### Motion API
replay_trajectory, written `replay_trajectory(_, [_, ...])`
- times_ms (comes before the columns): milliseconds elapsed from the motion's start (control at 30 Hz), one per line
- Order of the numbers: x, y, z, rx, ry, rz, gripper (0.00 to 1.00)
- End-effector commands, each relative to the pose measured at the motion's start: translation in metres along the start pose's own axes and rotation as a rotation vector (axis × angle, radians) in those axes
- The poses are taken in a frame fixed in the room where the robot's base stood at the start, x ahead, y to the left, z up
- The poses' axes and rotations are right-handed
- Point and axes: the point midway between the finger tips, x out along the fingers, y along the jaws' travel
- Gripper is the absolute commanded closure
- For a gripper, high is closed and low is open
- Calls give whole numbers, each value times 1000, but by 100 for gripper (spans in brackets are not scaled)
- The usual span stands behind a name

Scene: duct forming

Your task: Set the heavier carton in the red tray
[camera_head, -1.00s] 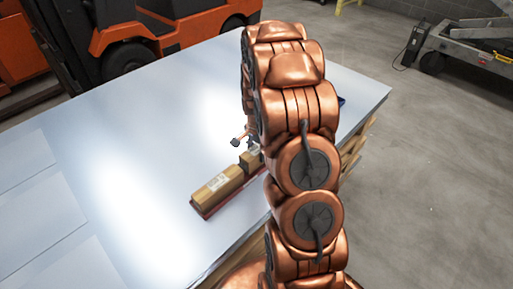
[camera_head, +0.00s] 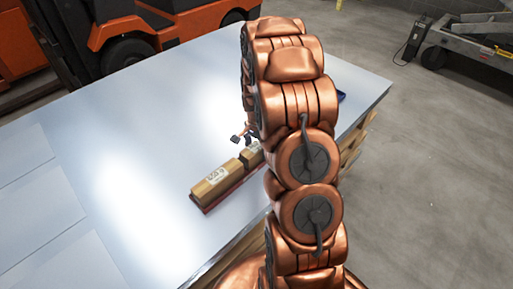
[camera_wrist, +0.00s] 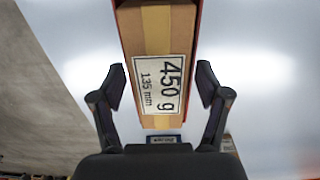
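My gripper (camera_wrist: 161,88) is open, with its fingers apart on either side of a brown carton in the wrist view. This carton (camera_wrist: 168,32) has a tape strip and a white label reading 450 g, 135 mm. Red tray edges show along its sides. In the head view the red tray (camera_head: 207,209) lies near the table's front edge. It holds a long carton (camera_head: 217,184) and, behind it, another carton (camera_head: 250,157) partly hidden by my arm. One finger (camera_head: 236,139) shows just above and behind that carton; the rest of the gripper is hidden.
A blue object (camera_head: 341,97) sits at the table's right edge, mostly behind my arm; a blue labelled edge (camera_wrist: 163,139) shows in the wrist view. The left of the pale table (camera_head: 110,150) is clear. An orange forklift (camera_head: 125,30) stands behind.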

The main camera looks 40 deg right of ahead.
Motion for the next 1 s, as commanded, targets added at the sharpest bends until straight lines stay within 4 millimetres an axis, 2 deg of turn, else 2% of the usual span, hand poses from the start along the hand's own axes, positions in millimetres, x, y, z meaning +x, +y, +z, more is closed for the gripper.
replay_trajectory(300, [0,0,0,0,0,0,19])
replay_trajectory(467, [-9,-1,0,0,1,-2,19])
replay_trajectory(1000, [-101,0,0,-1,2,-2,19])
